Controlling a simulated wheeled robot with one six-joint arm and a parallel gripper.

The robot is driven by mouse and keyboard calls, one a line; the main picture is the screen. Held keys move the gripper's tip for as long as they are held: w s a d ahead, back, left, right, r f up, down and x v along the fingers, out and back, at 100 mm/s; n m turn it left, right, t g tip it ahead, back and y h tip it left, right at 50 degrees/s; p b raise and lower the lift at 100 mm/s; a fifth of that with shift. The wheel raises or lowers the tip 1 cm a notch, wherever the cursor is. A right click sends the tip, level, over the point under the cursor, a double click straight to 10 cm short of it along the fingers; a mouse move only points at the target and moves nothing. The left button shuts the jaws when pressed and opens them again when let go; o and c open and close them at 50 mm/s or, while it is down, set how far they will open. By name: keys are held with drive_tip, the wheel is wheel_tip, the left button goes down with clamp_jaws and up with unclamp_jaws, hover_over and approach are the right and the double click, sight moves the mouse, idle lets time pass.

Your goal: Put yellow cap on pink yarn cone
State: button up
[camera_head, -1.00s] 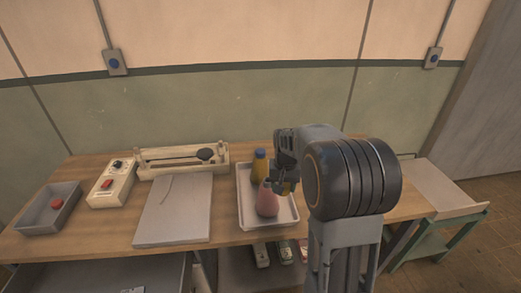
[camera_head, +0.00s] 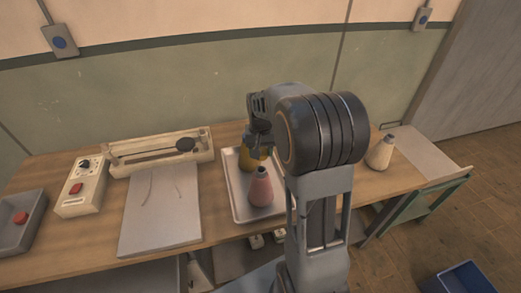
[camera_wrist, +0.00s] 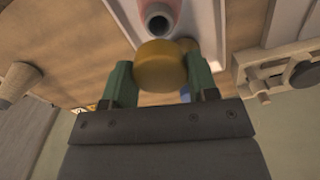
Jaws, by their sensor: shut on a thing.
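The pink yarn cone (camera_head: 261,188) stands upright in the white tray (camera_head: 238,216), its top bare with a dark opening. It also shows at the top of the wrist view (camera_wrist: 158,14). My gripper (camera_head: 258,140) is above and behind the pink cone, apart from it. In the wrist view, its green fingers (camera_wrist: 160,82) are shut on the yellow cap (camera_wrist: 160,66), just short of the pink cone's tip in the picture. A yellow cone (camera_head: 250,160) stands behind the pink one, partly hidden by my gripper.
A cream cone (camera_head: 381,153) stands on the table to the right of my arm. A grey board (camera_head: 160,210), a switch box (camera_head: 82,188), a long cream fixture (camera_head: 160,152) and a grey bin (camera_head: 15,230) lie to the left. A blue bin (camera_head: 465,282) is on the floor.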

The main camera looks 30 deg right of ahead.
sight(261, 167)
drive_tip(key=shift+f, duration=0.1)
drive_tip(key=shift+f+b, duration=2.15)
drive_tip(key=shift+f, duration=0.7)
drive_tip(key=shift+s+f, duration=0.1)
drive_tip(key=shift+f, duration=0.05)
drive_tip(key=shift+f+b, duration=1.2)
drive_tip(key=shift+f, duration=0.25)
drive_tip(key=o, duration=1)
drive_tip(key=shift+r, duration=0.1)
drive_tip(key=shift+r, duration=0.1)
wheel_tip(261, 167, up, 14)
drive_tip(key=shift+f+b, duration=0.15)
drive_tip(key=shift+b, duration=0.35)
